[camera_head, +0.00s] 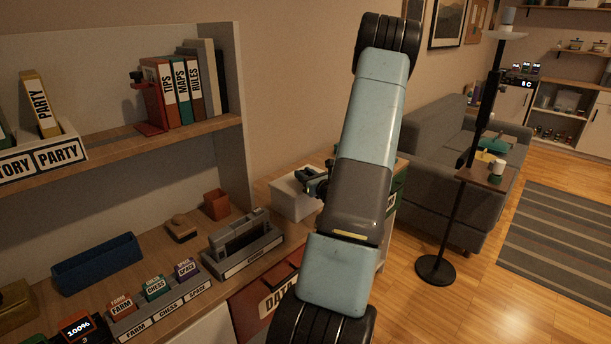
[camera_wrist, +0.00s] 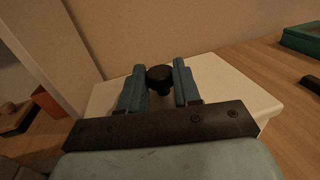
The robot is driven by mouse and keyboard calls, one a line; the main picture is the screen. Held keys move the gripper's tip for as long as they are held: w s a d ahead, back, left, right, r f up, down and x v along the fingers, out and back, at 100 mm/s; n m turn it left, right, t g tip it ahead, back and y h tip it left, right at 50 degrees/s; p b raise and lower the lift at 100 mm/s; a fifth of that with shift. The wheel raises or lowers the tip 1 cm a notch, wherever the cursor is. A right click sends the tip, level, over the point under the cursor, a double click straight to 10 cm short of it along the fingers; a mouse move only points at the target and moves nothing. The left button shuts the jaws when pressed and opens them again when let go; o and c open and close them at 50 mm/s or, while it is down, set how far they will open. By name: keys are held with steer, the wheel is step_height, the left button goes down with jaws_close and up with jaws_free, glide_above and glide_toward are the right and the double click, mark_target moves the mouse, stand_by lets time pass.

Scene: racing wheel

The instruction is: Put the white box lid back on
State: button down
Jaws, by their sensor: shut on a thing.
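The white box (camera_head: 290,203) stands on the wooden surface past the shelf's end panel, partly behind my arm. My gripper (camera_head: 318,182) is at its top; my forearm hides part of it. In the wrist view my gripper (camera_wrist: 159,88) has its two blue fingers on either side of a black round knob (camera_wrist: 160,75). The white lid (camera_wrist: 225,88) spreads out flat beneath the fingers, with the knob standing on it. The gripper is shut on the lid's knob. I cannot tell whether the lid rests on the box or is slightly above it.
A grey slotted holder (camera_head: 243,243) is in front. A green box (camera_wrist: 300,40) and a small black object (camera_wrist: 311,80) lie on the wood to the right.

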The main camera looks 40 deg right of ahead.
steer(key=c, duration=0.7)
jaws_free()
steer(key=s, duration=0.4)
steer(key=s+a, duration=0.1)
steer(key=s, duration=0.4)
steer(key=s+a, duration=0.1)
steer(key=s, duration=0.3)
steer(key=shift+s, duration=0.3)
